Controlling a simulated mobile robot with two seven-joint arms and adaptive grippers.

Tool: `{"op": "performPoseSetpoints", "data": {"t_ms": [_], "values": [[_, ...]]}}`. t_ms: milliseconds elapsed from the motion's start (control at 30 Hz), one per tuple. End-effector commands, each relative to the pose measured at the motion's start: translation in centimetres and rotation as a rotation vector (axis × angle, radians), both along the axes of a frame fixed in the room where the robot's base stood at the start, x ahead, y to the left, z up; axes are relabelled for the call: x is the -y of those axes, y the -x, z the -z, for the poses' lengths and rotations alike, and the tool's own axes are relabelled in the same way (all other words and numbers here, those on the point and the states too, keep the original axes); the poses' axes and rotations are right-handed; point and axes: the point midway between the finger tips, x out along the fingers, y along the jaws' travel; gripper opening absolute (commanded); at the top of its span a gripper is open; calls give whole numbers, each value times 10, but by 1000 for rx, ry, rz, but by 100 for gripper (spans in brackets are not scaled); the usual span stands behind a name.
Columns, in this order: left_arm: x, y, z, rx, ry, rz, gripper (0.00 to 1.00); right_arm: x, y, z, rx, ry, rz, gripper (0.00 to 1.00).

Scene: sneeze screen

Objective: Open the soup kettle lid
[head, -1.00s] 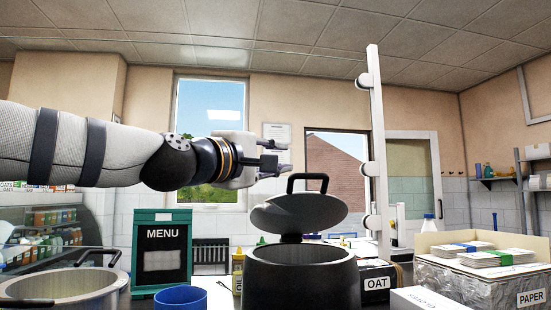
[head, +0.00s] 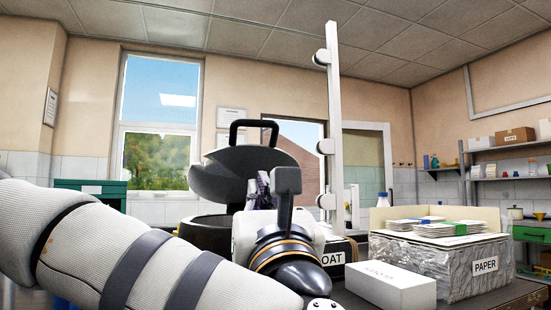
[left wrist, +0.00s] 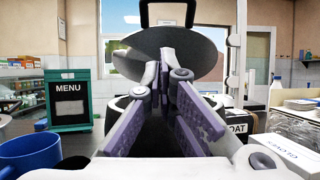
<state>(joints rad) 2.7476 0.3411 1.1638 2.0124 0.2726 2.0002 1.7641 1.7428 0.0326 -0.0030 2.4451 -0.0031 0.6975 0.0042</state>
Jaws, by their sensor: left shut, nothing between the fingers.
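The dark soup kettle (head: 203,234) stands ahead of me, its body mostly hidden behind my left arm and gripper. Its dark round lid (head: 232,170) is raised and tilted back, with the loop handle (head: 252,124) at its top; the lid also shows in the left wrist view (left wrist: 200,48). My left gripper (head: 268,188) is in front of the kettle and lid, fingers pointing toward them. In the left wrist view its fingers (left wrist: 166,66) are shut and empty, their tips overlapping the lid's lower part. I cannot tell whether they touch it. My right gripper is not in view.
A white post (head: 335,120) rises just right of the kettle, near the OAT box (head: 332,259). A white carton (head: 390,287) and the PAPER box (head: 450,267) stand at right. In the left wrist view, a MENU board (left wrist: 69,105) and blue mug (left wrist: 30,155) are at left.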

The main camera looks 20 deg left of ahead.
Motion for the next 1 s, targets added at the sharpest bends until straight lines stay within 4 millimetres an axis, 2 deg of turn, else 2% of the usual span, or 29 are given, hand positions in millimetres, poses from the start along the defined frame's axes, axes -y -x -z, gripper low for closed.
{"op": "performPoseSetpoints", "data": {"t_ms": [167, 500, 600, 700, 1000], "values": [[-13, -16, -20, 13, 4, -8, 0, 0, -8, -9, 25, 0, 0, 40], [-44, -75, -54, 12, 0, -7, 0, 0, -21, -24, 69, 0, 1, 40], [-45, -78, -74, 16, 0, -5, 0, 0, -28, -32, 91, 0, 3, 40], [-47, -82, -84, 13, 0, -5, 0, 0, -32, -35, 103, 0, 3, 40], [-48, -87, -86, 4, -1, -4, 0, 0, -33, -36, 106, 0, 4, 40]]}}
